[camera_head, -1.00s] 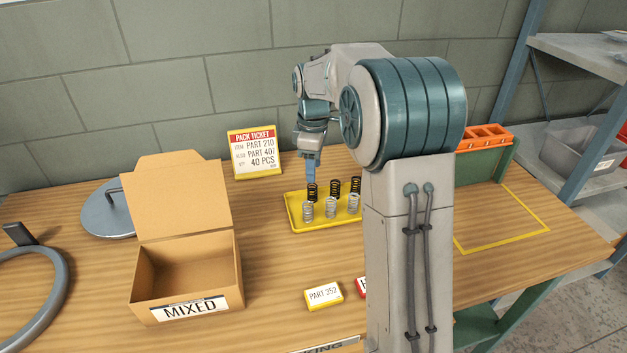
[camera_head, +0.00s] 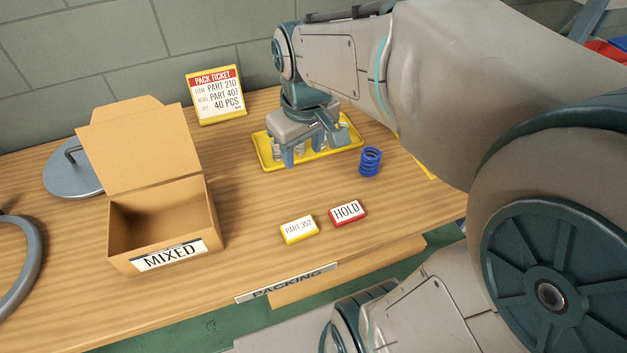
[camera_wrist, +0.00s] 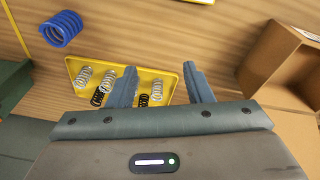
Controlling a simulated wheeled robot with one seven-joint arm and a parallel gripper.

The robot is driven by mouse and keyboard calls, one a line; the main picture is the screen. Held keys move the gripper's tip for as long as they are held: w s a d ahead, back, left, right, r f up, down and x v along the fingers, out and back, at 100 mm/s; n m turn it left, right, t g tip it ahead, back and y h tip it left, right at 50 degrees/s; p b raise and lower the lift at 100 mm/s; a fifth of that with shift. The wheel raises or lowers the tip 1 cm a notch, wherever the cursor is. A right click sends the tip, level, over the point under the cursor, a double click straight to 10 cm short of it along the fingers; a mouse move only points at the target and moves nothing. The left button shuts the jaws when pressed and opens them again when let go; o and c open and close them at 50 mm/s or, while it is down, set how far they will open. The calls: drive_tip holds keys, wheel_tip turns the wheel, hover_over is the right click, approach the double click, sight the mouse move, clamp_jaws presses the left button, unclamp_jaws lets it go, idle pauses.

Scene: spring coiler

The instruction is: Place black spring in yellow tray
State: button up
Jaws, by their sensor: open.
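The yellow tray (camera_head: 350,133) lies on the bench below my gripper (camera_head: 313,153), which hides much of it in the head view. In the wrist view, the tray (camera_wrist: 172,76) holds silver springs (camera_wrist: 157,91) and black springs (camera_wrist: 144,100), standing close together. My gripper's two fingers (camera_wrist: 160,68) are spread apart over the tray with nothing held between them. Silver springs show under and between the fingers in the head view; the black springs are hidden there. I cannot tell the gap between fingertips and springs.
A blue spring (camera_head: 370,161) stands on the bench right of the tray. An open MIXED box (camera_head: 163,225) stands left, and a pack ticket (camera_head: 215,95) behind. PART 352 (camera_head: 299,230) and HOLD (camera_head: 346,213) blocks lie in front. The bench between box and tray is clear.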

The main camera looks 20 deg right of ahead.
drive_tip(key=s+f+m, duration=0.3)
drive_tip(key=s, duration=0.4)
drive_tip(key=shift+f+t, duration=0.25)
drive_tip(key=shift+t, duration=0.05)
drive_tip(key=shift+s+a+r, duration=0.1)
drive_tip(key=shift+r, duration=0.05)
drive_tip(key=p+v, duration=0.2)
drive_tip(key=shift+w+r+p, duration=0.2)
drive_tip(key=shift+r+p, duration=0.1)
